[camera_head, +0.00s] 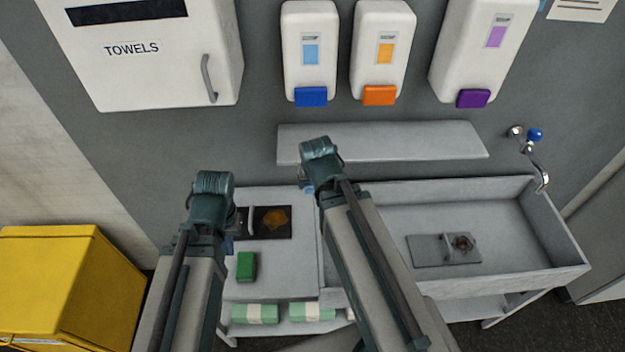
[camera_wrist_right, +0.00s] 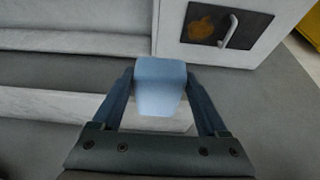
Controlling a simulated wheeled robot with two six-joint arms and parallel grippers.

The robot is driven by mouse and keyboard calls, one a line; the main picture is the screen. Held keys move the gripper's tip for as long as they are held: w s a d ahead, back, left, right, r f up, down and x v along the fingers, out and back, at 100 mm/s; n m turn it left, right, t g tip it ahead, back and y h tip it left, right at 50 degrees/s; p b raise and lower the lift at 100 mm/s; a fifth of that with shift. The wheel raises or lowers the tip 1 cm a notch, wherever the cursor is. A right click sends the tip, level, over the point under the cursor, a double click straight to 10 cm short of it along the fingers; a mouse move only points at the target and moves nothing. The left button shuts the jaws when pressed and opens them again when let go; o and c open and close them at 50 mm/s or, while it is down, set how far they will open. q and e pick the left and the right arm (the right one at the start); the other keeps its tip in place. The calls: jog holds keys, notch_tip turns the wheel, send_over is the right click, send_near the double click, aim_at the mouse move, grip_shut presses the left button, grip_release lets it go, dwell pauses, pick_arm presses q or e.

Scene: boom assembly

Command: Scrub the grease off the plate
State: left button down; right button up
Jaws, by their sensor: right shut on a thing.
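The dark plate (camera_head: 284,232) lies on the white counter, with a brown-orange grease patch (camera_head: 273,218) on it and a pale handle (camera_head: 251,220) at its left. The plate also shows at the top right of the right wrist view (camera_wrist_right: 250,34). My right gripper (camera_wrist_right: 160,88) is shut on a light blue block (camera_wrist_right: 160,72), apart from the plate. In the head view my right arm hides most of that gripper. My left gripper (camera_head: 230,243) is just left of the plate, mostly hidden behind its own arm; its jaws cannot be made out.
A green block (camera_head: 246,267) lies on the counter in front of the plate. Banded green packs (camera_head: 255,313) are on the shelf below. A sink basin (camera_head: 480,220) is at right, a wall ledge (camera_head: 400,142) behind, and a yellow bin (camera_head: 70,285) at left.

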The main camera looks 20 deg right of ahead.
jog(key=o, duration=0.8)
jog(key=shift+w, duration=0.1)
jog(key=shift+c, duration=0.2)
jog(key=c, duration=0.6)
notch_tip(320, 180, down, 22)
jog(key=b, duration=2.2)
jog(key=shift+f, duration=0.15)
